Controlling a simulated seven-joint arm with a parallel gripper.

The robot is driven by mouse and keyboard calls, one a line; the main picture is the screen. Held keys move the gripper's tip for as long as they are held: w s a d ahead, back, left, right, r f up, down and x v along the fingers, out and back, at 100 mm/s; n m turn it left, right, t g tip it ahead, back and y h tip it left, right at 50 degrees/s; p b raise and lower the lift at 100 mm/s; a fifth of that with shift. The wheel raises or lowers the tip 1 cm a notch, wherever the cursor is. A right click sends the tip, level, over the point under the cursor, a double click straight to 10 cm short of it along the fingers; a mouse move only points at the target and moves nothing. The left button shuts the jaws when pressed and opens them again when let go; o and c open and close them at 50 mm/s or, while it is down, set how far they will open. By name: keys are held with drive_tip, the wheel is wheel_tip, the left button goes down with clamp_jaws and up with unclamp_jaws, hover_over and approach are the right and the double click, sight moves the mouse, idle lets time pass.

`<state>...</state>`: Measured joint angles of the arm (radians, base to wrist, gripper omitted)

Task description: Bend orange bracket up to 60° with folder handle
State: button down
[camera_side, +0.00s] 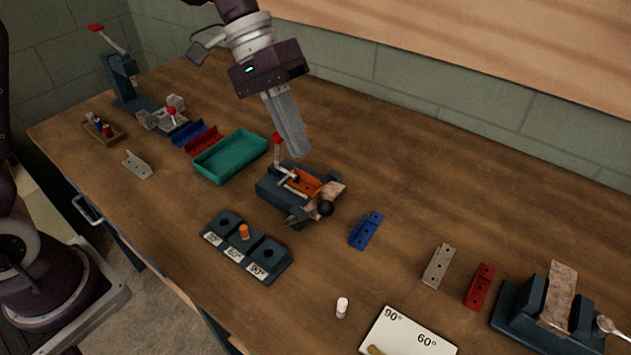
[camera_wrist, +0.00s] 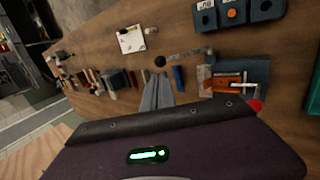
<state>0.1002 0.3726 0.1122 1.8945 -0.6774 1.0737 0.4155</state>
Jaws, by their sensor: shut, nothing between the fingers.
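The orange bracket (camera_side: 302,181) lies in the small dark folder (camera_side: 270,187) at the middle of the bench. It also shows in the wrist view (camera_wrist: 228,81), lying across the folder bed. A clamp with a red knob (camera_side: 277,138) stands at the folder's back. The folder handle ends in a black ball (camera_side: 325,208) at the front right in the side view; the ball shows in the wrist view (camera_wrist: 160,62) at the end of a rod. My gripper (camera_side: 296,152) is shut and empty, above and behind the folder, apart from the handle.
A block (camera_side: 245,245) labelled with angles holds an orange peg, in front of the folder. A green tray (camera_side: 231,156) stands left. Blue (camera_side: 366,230), grey (camera_side: 438,265) and red (camera_side: 479,287) brackets lie right. A white angle card (camera_side: 407,335) is at the front. Bare wood lies behind.

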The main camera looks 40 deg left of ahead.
sight(323, 201)
drive_tip(key=x, duration=0.8)
